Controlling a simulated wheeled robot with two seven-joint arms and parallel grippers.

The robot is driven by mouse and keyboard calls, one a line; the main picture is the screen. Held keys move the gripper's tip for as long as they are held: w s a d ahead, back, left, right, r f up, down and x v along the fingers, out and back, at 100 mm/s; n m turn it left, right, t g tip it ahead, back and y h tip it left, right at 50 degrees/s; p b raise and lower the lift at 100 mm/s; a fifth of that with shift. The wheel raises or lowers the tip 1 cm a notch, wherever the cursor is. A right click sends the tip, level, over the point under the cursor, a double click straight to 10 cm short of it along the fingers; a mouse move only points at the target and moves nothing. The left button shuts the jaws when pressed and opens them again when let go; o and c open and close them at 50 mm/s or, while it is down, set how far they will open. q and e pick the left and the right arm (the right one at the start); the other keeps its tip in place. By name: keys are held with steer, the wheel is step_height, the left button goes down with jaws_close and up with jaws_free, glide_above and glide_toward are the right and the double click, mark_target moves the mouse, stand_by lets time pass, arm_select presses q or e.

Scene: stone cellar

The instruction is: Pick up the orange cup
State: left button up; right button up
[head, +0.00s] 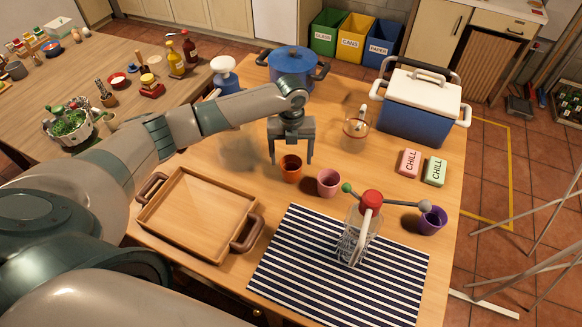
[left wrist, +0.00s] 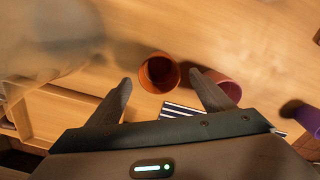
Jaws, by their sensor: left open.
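The orange cup (head: 291,168) stands upright on the wooden table, left of a pink cup (head: 328,183). My left gripper (head: 291,162) points down over the orange cup with its fingers apart and nothing between them. In the left wrist view the orange cup (left wrist: 159,74) shows its open mouth, beyond and between the fingertips of the left gripper (left wrist: 160,85). My right gripper is not in view.
A wooden tray (head: 165,222) lies at the left, and a striped mat (head: 300,262) with a clear red-topped jug (head: 357,235) in front. A purple cup (head: 432,220), chill packs (head: 410,163), a cooler (head: 412,115), a blue pot (head: 291,62) and a glass pitcher (head: 355,131) stand around.

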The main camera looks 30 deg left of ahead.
mark_target(291, 167)
arm_select(q)
steer(key=shift+f, duration=0.15)
steer(key=shift+f+p, duration=0.75)
steer(key=shift+p, duration=0.05)
step_height(291, 167, down, 3)
steer(key=shift+w+a+r+p, duration=0.1)
steer(key=shift+p, duration=0.6)
steer(key=shift+f, duration=0.45)
steer(key=c, duration=1.1)
